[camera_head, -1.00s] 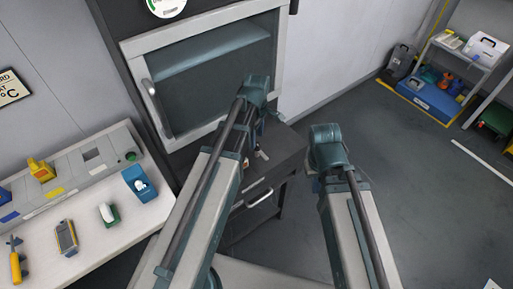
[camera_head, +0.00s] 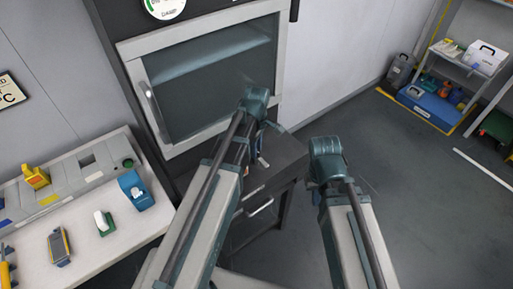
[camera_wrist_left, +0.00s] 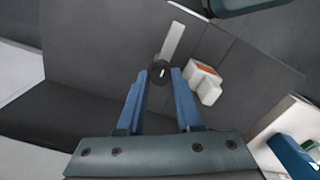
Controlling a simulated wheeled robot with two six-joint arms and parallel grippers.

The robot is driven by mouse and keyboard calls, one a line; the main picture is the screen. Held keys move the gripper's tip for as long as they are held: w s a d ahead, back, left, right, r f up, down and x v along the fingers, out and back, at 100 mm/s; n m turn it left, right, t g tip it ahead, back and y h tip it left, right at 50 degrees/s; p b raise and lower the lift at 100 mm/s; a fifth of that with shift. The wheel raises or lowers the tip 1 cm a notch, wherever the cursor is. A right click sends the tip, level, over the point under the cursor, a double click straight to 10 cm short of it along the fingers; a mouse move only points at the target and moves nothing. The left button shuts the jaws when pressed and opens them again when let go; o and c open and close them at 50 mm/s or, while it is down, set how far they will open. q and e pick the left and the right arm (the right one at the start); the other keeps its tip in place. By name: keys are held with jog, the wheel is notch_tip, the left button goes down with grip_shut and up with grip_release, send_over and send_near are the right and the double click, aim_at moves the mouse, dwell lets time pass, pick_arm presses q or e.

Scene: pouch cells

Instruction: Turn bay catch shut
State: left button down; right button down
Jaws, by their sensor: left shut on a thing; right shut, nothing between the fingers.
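In the left wrist view, the blue fingers of my left gripper (camera_wrist_left: 160,78) are closed around a dark round knob (camera_wrist_left: 160,69) with a short white mark. A pale flat bar (camera_wrist_left: 173,40) lies just beyond the knob, on or beside the dark grey panel (camera_wrist_left: 90,55); I cannot tell whether they are joined. In the head view, my left gripper (camera_head: 259,143) is small and partly covered by its arm, in front of the cabinet's lower right. My right arm (camera_head: 326,160) shows, but its fingers are hidden.
A white block with an orange patch (camera_wrist_left: 203,80) sits close to the right finger. The cabinet's framed glass door (camera_head: 205,85) is closed behind my left arm. A bench (camera_head: 85,235) with small devices stands at left. Open floor (camera_head: 420,200) lies at right.

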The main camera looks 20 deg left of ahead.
pick_arm(q)
jog(key=shift+m, duration=0.3)
jog(key=m, duration=0.3)
jog(key=shift+m, duration=0.4)
jog(key=m, duration=0.4)
jog(key=shift+m, duration=0.3)
jog(key=m, duration=0.8)
jog(key=shift+d+m, duration=0.1)
jog(key=shift+m, duration=0.5)
jog(key=c, duration=0.6)
grip_release()
